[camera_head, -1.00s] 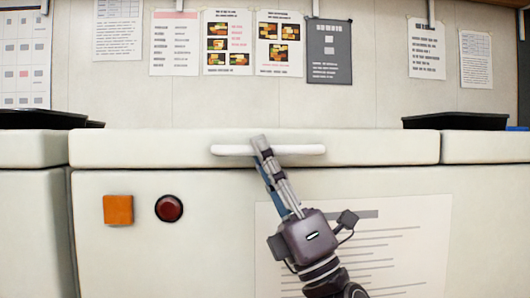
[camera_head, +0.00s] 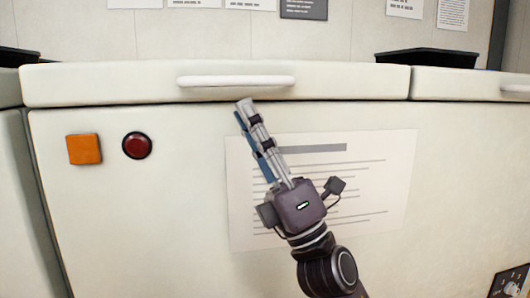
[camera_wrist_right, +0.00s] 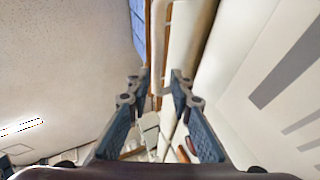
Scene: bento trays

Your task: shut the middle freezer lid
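The middle freezer lid (camera_head: 340,84) lies flat on the freezer body, with only a thin dark seam along its front edge. Its long white handle (camera_head: 236,81) runs across the front of the lid. My right gripper (camera_head: 245,106) is just below the handle, in front of the freezer's front panel and apart from the handle in the picture. In the right wrist view its two blue-grey fingers (camera_wrist_right: 155,86) stand apart with nothing held between them. The cream lid edge (camera_wrist_right: 186,40) runs up that view. My left gripper is not in view.
An orange square (camera_head: 84,149) and a red round button (camera_head: 137,145) are on the front panel at left. A printed sheet (camera_head: 385,165) is behind my right arm. A black tray (camera_head: 428,57) sits at the back right. Neighbouring lids flank the middle one.

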